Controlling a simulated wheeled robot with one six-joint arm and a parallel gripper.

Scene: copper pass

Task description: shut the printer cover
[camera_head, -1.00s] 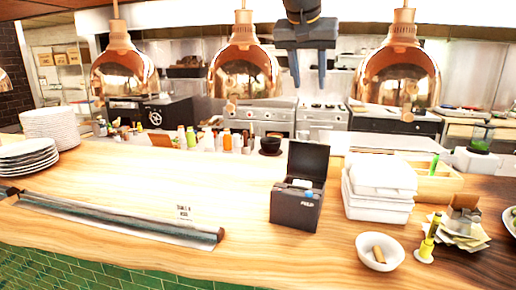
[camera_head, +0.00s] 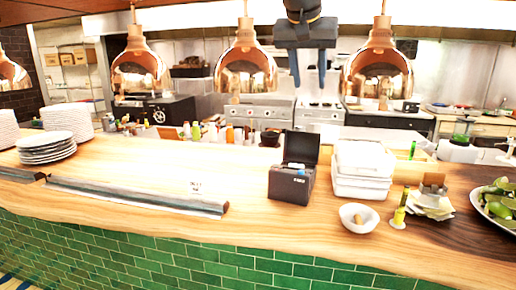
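The printer (camera_head: 290,186) is a small black box on the wooden counter, right of the middle. Its cover (camera_head: 301,147) stands raised at the back, and a pale blue and white item shows in the open top. My gripper (camera_head: 308,86) hangs at the top of the view with its two fingers pointing down and spread apart. Nothing is between them. In the picture it is above the printer and well apart from it.
White stacked containers (camera_head: 362,170) stand close to the printer's right. A small white bowl (camera_head: 358,217) is in front of them. Copper lamps (camera_head: 246,72) hang over the counter. A long dark bar (camera_head: 140,196) lies to the left.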

